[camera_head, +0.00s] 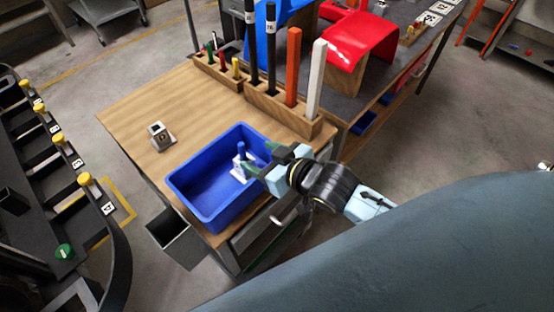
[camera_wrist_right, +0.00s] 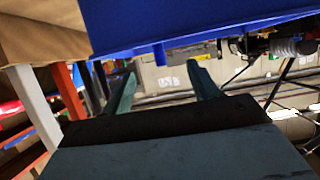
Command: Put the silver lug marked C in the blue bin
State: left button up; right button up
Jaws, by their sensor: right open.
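The blue bin (camera_head: 200,205) sits on the near part of the wooden table, tilted across the head view. A pale lug with a blue upright part (camera_head: 240,168) stands inside it, near its right side; I cannot read a mark on it. A silver lug (camera_head: 161,138) with a dark mark, too small to read, stands on the table behind the bin. My right gripper (camera_head: 258,158) is open at the bin's right side, its fingers beside the pale lug. The right wrist view shows both fingers apart (camera_wrist_right: 163,85) below a blue surface. My left gripper is not in view.
Wooden blocks holding coloured and black rods (camera_head: 282,108) line the table's far and right sides. A dark rack with yellow knobs (camera_head: 84,179) stands at the left. A red curved panel (camera_head: 362,40) lies on the bench behind.

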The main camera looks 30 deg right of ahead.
jog(key=shift+v, duration=2.65)
